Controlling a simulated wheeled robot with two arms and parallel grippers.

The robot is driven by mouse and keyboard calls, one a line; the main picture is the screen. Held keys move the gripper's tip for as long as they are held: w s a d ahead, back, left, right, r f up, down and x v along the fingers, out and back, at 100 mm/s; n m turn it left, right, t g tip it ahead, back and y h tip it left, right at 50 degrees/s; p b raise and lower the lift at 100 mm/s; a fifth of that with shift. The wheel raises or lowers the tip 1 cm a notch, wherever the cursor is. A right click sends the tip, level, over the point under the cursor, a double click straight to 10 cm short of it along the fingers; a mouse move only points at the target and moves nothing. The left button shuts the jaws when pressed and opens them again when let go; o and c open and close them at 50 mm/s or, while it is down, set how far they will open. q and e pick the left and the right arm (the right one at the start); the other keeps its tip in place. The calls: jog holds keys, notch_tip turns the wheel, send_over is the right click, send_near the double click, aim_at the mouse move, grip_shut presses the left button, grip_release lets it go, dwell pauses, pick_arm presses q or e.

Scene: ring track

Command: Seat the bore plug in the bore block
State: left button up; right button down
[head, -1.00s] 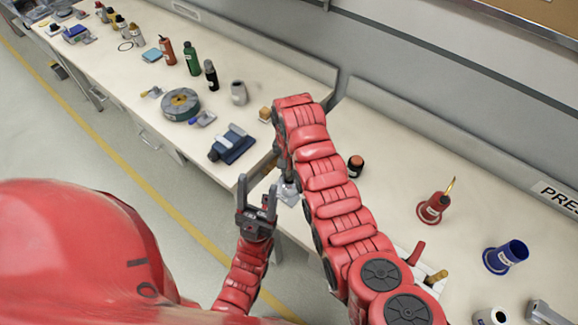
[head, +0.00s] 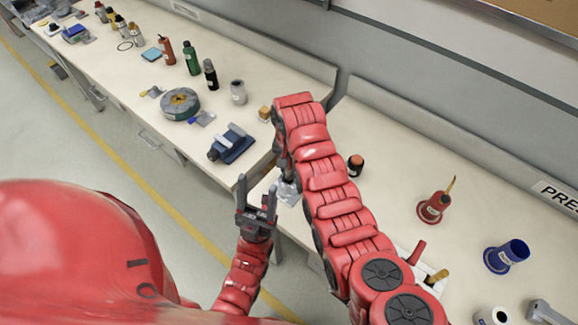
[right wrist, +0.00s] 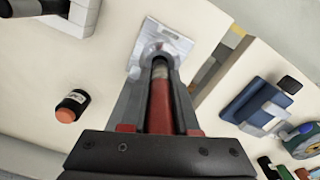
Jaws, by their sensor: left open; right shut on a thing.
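The bore plug (right wrist: 160,105), a red handle with a grey metal end, is between the fingers of my right gripper (right wrist: 158,82) in the right wrist view. The gripper is shut on it. The bore block (right wrist: 172,47) is a silvery metal piece with a round raised collar, just beyond the plug's grey end. I cannot tell whether that end is inside the bore or only in front of it. In the head view the block (head: 288,191) shows partly beside my right arm, which hides most of the right gripper and the plug. My left gripper (head: 257,191) is open and empty, left of the block.
A black and orange cylinder (head: 355,165) stands right of my right arm. A blue fixture (head: 231,146) sits at the near edge of the left bench. A gap separates the two benches. A red holder (head: 433,207) and a blue cup (head: 507,256) stand farther right.

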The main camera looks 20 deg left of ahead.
aim_at(289, 174)
jog(key=shift+b, duration=0.45)
dwell(0.6)
jog(key=shift+f+b, duration=1.3)
jog(key=shift+f, duration=0.95)
jog(key=c, duration=0.6)
grip_release()
jog(key=shift+w+r, duration=0.1)
jog(key=shift+r, duration=0.2)
notch_tip(289, 174, up, 5)
jog(key=shift+f+b, duration=0.1)
jog(key=shift+b, duration=0.55)
notch_tip(289, 174, up, 10)
jog(key=p, duration=0.7)
jog(key=shift+f, duration=0.15)
jog(key=shift+r, duration=1.2)
